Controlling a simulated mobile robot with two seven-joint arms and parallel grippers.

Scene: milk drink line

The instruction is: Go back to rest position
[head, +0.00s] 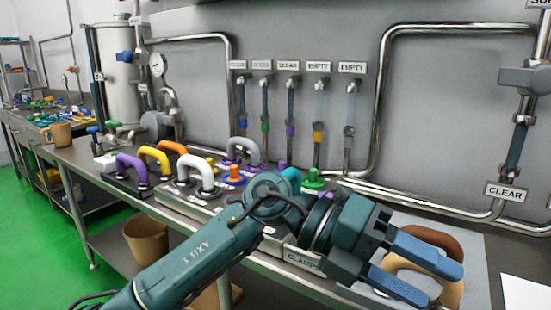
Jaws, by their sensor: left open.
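My left arm comes in from the lower left. My left gripper (440,287) is at the lower right, above the bench, with its two blue fingers spread apart. A brown handle (440,240) and a tan handle (450,292) show behind and below the fingers, on a grey mat (474,262). The fingers hide part of both handles. I see nothing clamped between the fingers, and the gap to the tan handle cannot be judged. My right gripper is not in view.
The bench carries white (194,172), purple (131,166), yellow (155,158) and orange (173,147) handles close to my arm. Steel pipes (380,110) and labelled tubes line the wall. A brown bin (146,238) is under the bench. Green floor (40,230) lies open at left.

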